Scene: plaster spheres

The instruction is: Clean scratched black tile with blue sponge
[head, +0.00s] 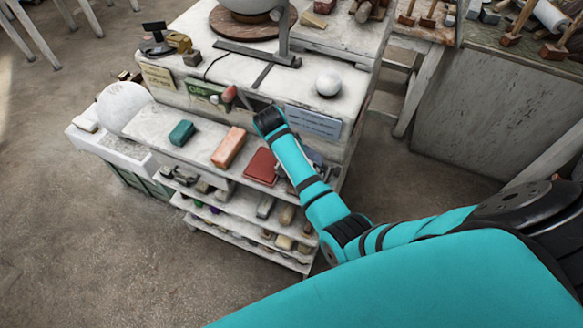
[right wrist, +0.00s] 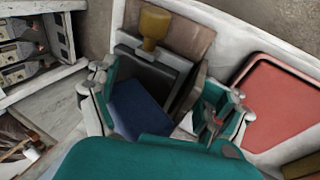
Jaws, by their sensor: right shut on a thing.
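In the right wrist view, my right gripper (right wrist: 160,108) is shut on the blue sponge (right wrist: 138,108). The sponge lies over the near part of a dark tile (right wrist: 152,72) with a black border; I cannot tell whether they touch. Scratches on the tile cannot be made out. In the head view, my right arm reaches to the shelf unit, and its gripper (head: 312,160) is mostly hidden behind the forearm, right of a red tile (head: 262,167). The sponge and black tile cannot be made out there. My left gripper is not in view.
The red tile also shows in the right wrist view (right wrist: 285,105). A teal block (head: 181,133) and an orange block (head: 228,147) lie on the same shelf (head: 205,158). A white sphere (head: 328,84) sits on the top above. A larger sphere (head: 123,108) stands left.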

